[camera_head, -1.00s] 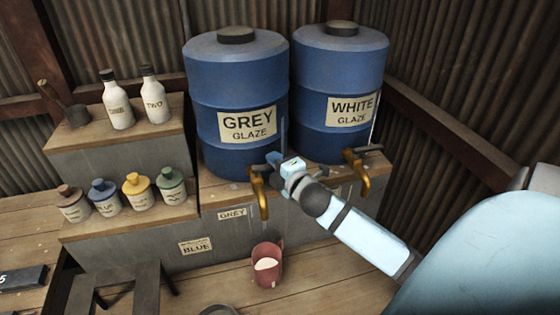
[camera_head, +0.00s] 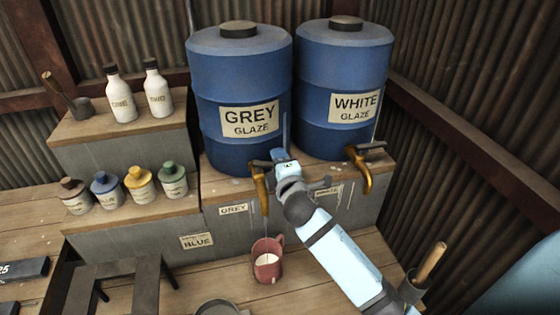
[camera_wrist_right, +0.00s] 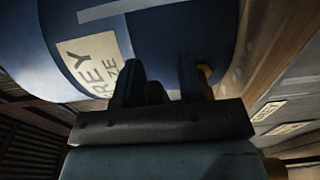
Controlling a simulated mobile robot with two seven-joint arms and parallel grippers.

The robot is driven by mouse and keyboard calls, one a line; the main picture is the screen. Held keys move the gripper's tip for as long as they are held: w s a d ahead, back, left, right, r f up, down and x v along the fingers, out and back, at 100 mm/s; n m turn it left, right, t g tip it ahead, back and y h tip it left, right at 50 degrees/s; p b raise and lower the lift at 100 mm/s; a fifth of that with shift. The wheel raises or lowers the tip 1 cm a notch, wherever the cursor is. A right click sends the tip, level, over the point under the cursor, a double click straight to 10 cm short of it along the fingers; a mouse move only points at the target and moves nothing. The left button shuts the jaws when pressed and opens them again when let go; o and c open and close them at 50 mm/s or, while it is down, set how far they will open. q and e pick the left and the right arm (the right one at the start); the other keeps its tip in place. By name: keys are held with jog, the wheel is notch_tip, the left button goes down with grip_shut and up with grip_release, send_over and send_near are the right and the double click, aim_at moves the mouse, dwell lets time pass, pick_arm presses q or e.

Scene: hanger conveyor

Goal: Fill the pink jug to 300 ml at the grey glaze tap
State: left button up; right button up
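The pink jug (camera_head: 262,247) stands upright on the wooden floor below the grey glaze tap (camera_head: 260,187), with pale contents showing inside. A faint thin line hangs between the tap's spout and the jug. The jug's level marks cannot be read. My right gripper (camera_head: 279,154) is at the right of the tap's dark handle (camera_head: 260,163), in front of the grey glaze drum (camera_head: 238,75). In the right wrist view its two fingers (camera_wrist_right: 162,85) stand apart with nothing visible between them, and a bit of brass tap shows behind one finger. My left gripper is out of view.
The white glaze drum (camera_head: 343,75) and its brass tap (camera_head: 360,170) are to the right. Bottles (camera_head: 121,100) and several small jars (camera_head: 140,184) stand on the left shelves. A dark stool (camera_head: 130,268) is left of the jug. A pot with a wooden handle (camera_head: 430,263) is at lower right.

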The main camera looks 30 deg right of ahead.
jog(key=shift+s, duration=0.1)
jog(key=b+v, duration=0.2)
jog(key=v, duration=1.1)
jog(key=shift+s+a, duration=0.15)
jog(key=shift+s, duration=0.15)
jog(key=shift+c, duration=0.2)
dwell(1.3)
